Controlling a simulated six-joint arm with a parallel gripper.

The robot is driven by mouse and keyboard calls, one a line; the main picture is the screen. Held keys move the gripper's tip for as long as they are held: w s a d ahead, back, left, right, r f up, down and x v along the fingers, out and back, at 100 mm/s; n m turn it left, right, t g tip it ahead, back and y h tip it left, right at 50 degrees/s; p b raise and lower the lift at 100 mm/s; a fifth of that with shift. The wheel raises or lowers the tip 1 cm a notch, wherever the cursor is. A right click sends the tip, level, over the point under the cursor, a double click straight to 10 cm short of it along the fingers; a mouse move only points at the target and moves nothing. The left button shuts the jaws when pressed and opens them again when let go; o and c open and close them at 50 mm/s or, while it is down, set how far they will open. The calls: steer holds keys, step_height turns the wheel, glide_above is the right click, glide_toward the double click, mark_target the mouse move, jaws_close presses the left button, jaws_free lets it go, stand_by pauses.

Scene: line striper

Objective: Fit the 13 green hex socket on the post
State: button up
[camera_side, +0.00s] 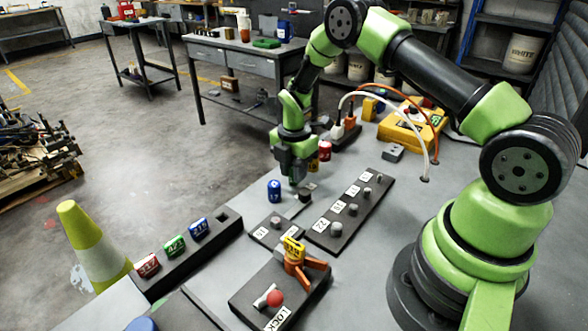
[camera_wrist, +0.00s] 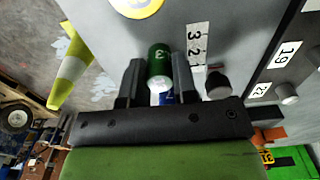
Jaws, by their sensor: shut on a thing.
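The green hex socket (camera_wrist: 158,60), marked with a 13 that reads sideways, is held between the two fingers of my gripper (camera_wrist: 157,85) in the wrist view. In the side view my gripper (camera_side: 297,172) points down above the plates at the back of the work table, and the socket cannot be made out there. A dark plate with posts and white number labels (camera_side: 345,215) lies to the right of my gripper. One post (camera_side: 336,228) stands by the 22 label. In the wrist view a dark post (camera_wrist: 217,84) stands right of the socket, apart from it.
A blue socket (camera_side: 274,190) stands left of my gripper, and a red one (camera_side: 325,150) behind it. A rail (camera_side: 228,217) holds coloured numbered blocks. An orange clamp (camera_side: 300,266) holds a yellow block near the front. A yellow box (camera_side: 408,128) with cables stands behind.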

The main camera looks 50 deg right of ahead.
steer(key=shift+r, duration=0.7)
steer(key=shift+r, duration=1.8)
steer(key=s+d+r+m, duration=0.3)
steer(key=s+d, duration=0.3)
steer(key=s, duration=0.2)
steer(key=s+d+r+m, duration=0.25)
steer(key=s+d, duration=0.25)
steer(key=s, duration=0.3)
steer(key=shift+m, duration=0.25)
steer(key=shift+f, duration=2.85)
steer(key=shift+f, duration=1.7)
steer(key=o, duration=1.3)
steer(key=shift+c, duration=0.2)
